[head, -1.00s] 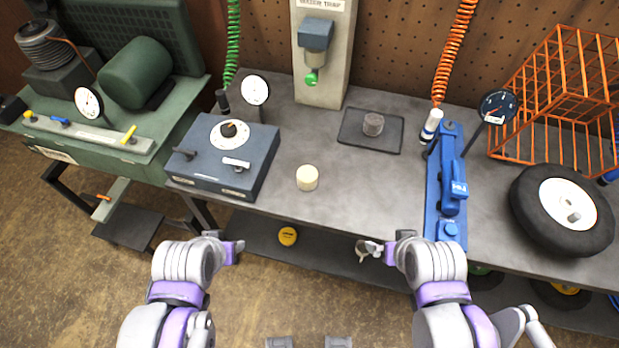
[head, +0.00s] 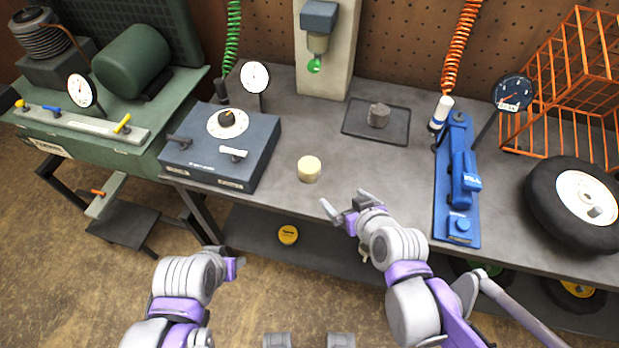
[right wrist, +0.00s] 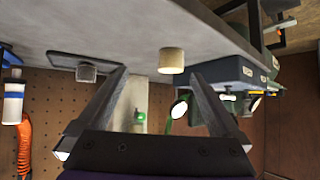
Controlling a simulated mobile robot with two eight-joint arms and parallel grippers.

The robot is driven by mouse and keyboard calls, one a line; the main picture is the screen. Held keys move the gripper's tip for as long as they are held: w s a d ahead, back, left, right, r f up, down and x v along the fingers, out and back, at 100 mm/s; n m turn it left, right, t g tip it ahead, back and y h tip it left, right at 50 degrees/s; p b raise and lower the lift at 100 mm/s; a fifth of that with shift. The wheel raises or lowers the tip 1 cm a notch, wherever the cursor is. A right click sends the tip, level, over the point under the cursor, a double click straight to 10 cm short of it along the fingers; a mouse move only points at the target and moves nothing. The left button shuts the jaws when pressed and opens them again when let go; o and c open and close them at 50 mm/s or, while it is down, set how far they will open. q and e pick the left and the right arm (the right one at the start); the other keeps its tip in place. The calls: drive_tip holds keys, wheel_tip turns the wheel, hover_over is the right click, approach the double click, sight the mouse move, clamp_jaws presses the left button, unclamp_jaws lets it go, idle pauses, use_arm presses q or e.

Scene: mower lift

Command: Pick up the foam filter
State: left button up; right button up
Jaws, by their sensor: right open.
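A short cream cylinder (head: 309,169) stands upright on the bench near its front edge. A grey-brown cylinder (head: 378,115) stands on a dark flat tray (head: 358,132) further back. I cannot tell for certain which is the foam filter. My right gripper (head: 345,203) is open and empty near the bench's front edge, to the right of and in front of the cream cylinder. In the right wrist view the cream cylinder (right wrist: 171,60) shows beyond the gap between the fingers (right wrist: 155,75), and the grey-brown cylinder (right wrist: 87,72) lies left. My left gripper (head: 234,263) is low, in front of the bench.
A blue-grey gauge box (head: 215,165) stands left of the cream cylinder. A blue tool (head: 461,185) on a base, a wheel (head: 580,205) and an orange wire crate (head: 560,85) stand to the right. The bench middle is clear.

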sight(312, 170)
drive_tip(key=w+a+t, duration=0.1)
drive_tip(key=w, duration=0.1)
drive_tip(key=w+a+f+b, duration=0.1)
drive_tip(key=a, duration=0.1)
drive_tip(key=w+a+f+n+t+y+b, duration=0.1)
drive_tip(key=w+a, duration=0.1)
drive_tip(key=shift+w+t, duration=0.3)
drive_tip(key=b+x, duration=0.1)
drive_tip(key=x, duration=0.3)
drive_tip(key=shift+w+a, duration=0.2)
drive_tip(key=shift+w, duration=0.2)
drive_tip(key=shift+f+b+x, duration=0.15)
drive_tip(key=shift+b+x, duration=0.05)
drive_tip(key=shift+x, duration=1.15)
drive_tip(key=shift+f+b+x, duration=0.15)
drive_tip(key=shift+b+x, duration=0.05)
drive_tip(key=shift+x, duration=1.15)
use_arm(q)
drive_tip(key=f, duration=0.5)
drive_tip(key=shift+s, duration=0.25)
use_arm(e)
drive_tip(key=shift+s+d, duration=0.1)
drive_tip(key=c, duration=1.2)
drive_tip(key=shift+r, duration=0.15)
drive_tip(key=shift+c, duration=0.2)
